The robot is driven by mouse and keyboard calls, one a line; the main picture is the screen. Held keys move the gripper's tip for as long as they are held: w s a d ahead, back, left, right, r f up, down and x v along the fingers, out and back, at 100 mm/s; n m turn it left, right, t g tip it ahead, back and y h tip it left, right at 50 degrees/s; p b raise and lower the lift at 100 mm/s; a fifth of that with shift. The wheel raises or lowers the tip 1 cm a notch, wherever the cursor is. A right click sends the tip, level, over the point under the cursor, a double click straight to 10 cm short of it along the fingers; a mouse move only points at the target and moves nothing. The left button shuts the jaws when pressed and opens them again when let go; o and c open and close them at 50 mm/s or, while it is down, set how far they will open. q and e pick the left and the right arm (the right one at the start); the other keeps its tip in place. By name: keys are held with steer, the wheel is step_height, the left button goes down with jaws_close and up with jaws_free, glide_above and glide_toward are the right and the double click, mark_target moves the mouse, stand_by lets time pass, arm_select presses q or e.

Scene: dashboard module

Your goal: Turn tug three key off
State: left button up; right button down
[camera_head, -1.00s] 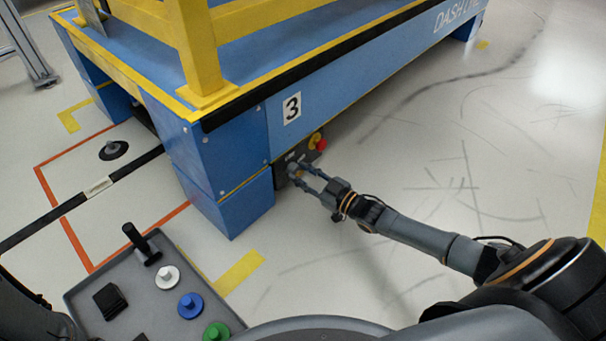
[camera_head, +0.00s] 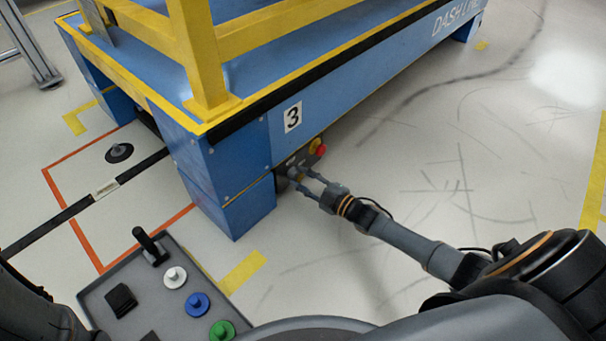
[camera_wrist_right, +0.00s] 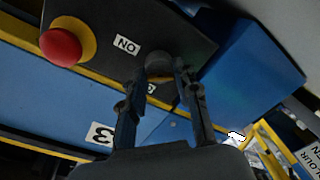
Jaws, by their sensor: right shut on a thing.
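Tug three is the blue vehicle with the "3" label (camera_head: 292,117), and a dark key panel (camera_head: 313,158) sits low on its side. In the right wrist view the key switch (camera_wrist_right: 159,62) is a dark round knob on that panel. An "ON" label (camera_wrist_right: 127,45) is beside it, and a second label is partly hidden by a finger. My right gripper (camera_head: 296,178) reaches the panel. In the right wrist view the fingertips (camera_wrist_right: 166,78) are at the knob, one on either side, shut on it. The key's exact angle is hard to tell. My left gripper is not in view.
A red stop button on a yellow ring (camera_wrist_right: 62,46) is on the same panel, near the key. A grey console (camera_head: 113,292) with white, blue and green buttons and a black lever is at lower left. The floor to the right of the tug is clear.

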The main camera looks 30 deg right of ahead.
steer(key=n+p, duration=0.1)
steer(key=n, duration=0.4)
steer(key=shift+a, duration=0.1)
steer(key=n+h, duration=0.1)
steer(key=n, duration=0.4)
steer(key=shift+f+n, duration=0.1)
steer(key=shift+n, duration=0.2)
stand_by(0.3)
steer(key=c, duration=1)
jaws_free()
steer(key=shift+s, duration=0.1)
steer(key=v, duration=1.2)
